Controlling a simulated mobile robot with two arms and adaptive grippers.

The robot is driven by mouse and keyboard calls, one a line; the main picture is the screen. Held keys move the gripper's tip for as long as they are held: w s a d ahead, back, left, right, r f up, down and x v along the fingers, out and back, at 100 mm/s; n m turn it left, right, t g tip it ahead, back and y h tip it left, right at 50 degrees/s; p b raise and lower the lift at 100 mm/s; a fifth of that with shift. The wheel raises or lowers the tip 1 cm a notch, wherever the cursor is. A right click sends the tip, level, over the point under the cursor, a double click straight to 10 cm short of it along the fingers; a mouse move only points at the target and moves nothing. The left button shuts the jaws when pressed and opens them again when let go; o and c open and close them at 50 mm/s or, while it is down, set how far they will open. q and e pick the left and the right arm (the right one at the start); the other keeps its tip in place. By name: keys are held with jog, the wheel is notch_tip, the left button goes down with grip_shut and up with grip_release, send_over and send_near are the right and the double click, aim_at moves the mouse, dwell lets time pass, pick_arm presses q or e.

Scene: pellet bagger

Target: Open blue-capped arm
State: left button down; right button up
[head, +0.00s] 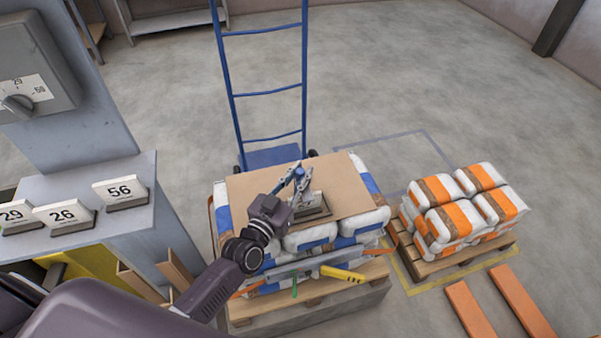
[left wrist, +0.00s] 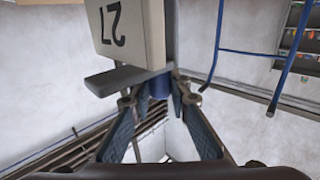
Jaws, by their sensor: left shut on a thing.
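My right gripper is not in view.
A cardboard sheet (head: 255,192) covers the bag stack. Number cards (head: 119,191) stand on a grey shelf at the left. A blue hand truck (head: 267,93) stands behind. An orange-striped bag pallet (head: 447,272) is at the right. Open floor lies beyond.

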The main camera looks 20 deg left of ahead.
pick_arm(q)
jog(key=shift+w+a+r+p, duration=0.15)
jog(key=shift+r+p, duration=0.1)
jog(key=shift+p, duration=0.2)
jog(key=w+a+f+n+g+p, duration=0.1)
jog(key=w+g+p, duration=0.1)
jog(key=w+a+n+g+p, duration=0.1)
jog(key=w+n+g+p, duration=0.1)
jog(key=w+a+f+n+g+p, duration=0.1)
jog(key=w+a+n+g+p, duration=0.1)
jog(key=p, duration=0.1)
jog(key=shift+w+a+f+h, duration=0.1)
jog(key=shift+w+f+h, duration=0.05)
jog(key=shift+f+h, duration=0.2)
jog(key=shift+w+a+f+n+g+h+b, duration=0.15)
jog(key=shift+w+f+n+g+h+b, duration=0.1)
jog(key=shift+w+f+g+b, duration=0.15)
jog(key=shift+w+a+f+n+g+h+b, duration=0.15)
jog(key=shift+f+n+g+b, duration=0.15)
jog(key=shift+g, duration=0.2)
jog(key=shift+w+a+f+b, duration=0.1)
jog(key=shift+a+f+b, duration=0.1)
jog(key=shift+f+b, duration=0.25)
jog(key=shift+w+a, duration=0.1)
jog(key=shift+f, duration=0.1)
